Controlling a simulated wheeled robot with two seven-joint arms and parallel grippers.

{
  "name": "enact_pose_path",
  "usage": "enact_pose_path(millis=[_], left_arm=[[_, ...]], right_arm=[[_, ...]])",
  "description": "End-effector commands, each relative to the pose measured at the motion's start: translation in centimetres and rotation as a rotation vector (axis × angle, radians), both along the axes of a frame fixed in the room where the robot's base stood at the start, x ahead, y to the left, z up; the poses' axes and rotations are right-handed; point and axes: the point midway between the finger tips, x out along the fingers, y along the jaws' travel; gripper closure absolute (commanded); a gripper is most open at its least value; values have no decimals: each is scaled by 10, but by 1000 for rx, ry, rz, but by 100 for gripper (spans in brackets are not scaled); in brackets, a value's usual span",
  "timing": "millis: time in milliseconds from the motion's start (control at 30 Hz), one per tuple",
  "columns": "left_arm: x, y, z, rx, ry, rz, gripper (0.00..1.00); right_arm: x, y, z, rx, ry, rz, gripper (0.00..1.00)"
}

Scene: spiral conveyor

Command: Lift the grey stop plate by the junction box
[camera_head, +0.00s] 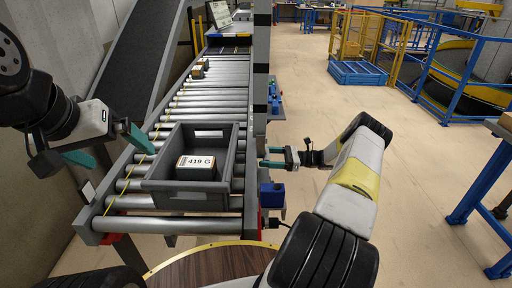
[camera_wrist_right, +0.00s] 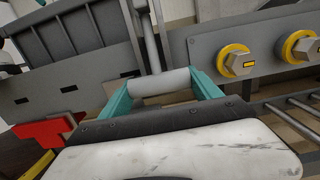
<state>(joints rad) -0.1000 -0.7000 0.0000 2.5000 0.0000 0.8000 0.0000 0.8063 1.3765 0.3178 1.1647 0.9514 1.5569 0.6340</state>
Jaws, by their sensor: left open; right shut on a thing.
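My right gripper (camera_head: 276,157) is beside the conveyor's right side rail, above the blue junction box (camera_head: 271,195). In the right wrist view, its teal fingers (camera_wrist_right: 164,92) are shut on a pale grey round bar (camera_wrist_right: 160,81), which seems to be the handle of the grey stop plate. A thin upright piece rises behind the bar. The plate itself cannot be told clearly from the grey rail around it. My left gripper (camera_head: 108,148) is open and empty over the conveyor's left edge, to the left of the crate.
A grey crate (camera_head: 159,186) with a box labelled 419 G (camera_head: 196,166) in it sits on the rollers (camera_head: 173,227). A grey post rises along the right rail. Open floor (camera_head: 400,160) lies to the right.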

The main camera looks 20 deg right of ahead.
Motion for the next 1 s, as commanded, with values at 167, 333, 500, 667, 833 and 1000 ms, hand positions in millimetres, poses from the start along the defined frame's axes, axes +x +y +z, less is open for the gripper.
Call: enact_pose_path(millis=[167,333,500,667,833,1000], left_arm=[[0,0,0,0,0,0,0],[0,0,0,0,0,0,0],[0,0,0,0,0,0,0],[0,0,0,0,0,0,0],[0,0,0,0,0,0,0],[0,0,0,0,0,0,0]], right_arm=[[0,5,-1,2,2,6,100],[0,5,0,3,2,6,100],[0,5,0,3,2,6,100],[0,4,0,2,1,5,5],[0,2,1,2,0,3,5],[0,0,0,2,-1,1,5]])
